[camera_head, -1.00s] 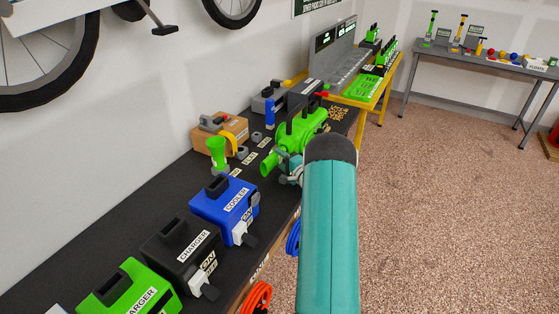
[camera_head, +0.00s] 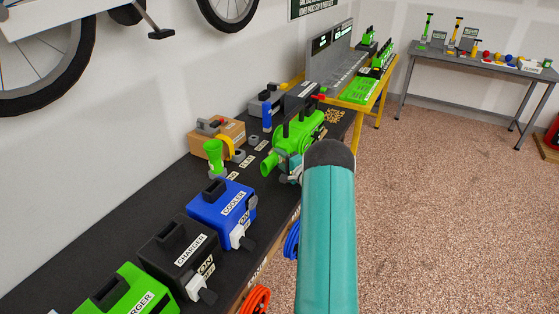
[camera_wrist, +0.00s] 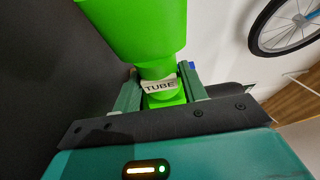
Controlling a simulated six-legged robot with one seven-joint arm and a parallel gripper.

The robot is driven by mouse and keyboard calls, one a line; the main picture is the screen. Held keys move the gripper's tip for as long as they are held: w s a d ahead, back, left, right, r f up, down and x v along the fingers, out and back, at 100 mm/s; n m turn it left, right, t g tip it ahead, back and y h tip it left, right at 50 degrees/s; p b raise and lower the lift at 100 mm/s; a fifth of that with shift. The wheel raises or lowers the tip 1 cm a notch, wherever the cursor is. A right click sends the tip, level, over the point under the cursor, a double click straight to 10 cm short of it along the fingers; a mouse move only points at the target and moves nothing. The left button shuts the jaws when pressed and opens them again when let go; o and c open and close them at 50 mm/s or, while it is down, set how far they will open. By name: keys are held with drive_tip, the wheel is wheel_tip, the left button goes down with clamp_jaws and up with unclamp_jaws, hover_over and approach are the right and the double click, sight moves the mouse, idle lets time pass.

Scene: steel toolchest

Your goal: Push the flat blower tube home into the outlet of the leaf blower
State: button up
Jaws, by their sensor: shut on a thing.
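The leaf blower (camera_head: 300,130) is a green body with dark handles on the black bench, beyond my arm. A green round end (camera_head: 268,166) points left beside my gripper (camera_head: 289,168); I cannot tell from the head view whether it belongs to the blower or the tube. In the wrist view, my gripper (camera_wrist: 162,94) is shut on the green tube (camera_wrist: 165,98), which carries a white TUBE label. The tube widens toward the top of that view. The joint between tube and outlet is not visible, so how far it is seated cannot be told.
A cardboard box (camera_head: 200,141) sits behind.

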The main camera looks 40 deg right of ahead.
drive_tip(key=shift+w+d, duration=0.15)
drive_tip(key=shift+d, duration=0.2)
drive_tip(key=o, duration=1.2)
drive_tip(key=s, duration=1.3)
drive_tip(key=shift+s+a, duration=0.35)
drive_tip(key=shift+s, duration=0.05)
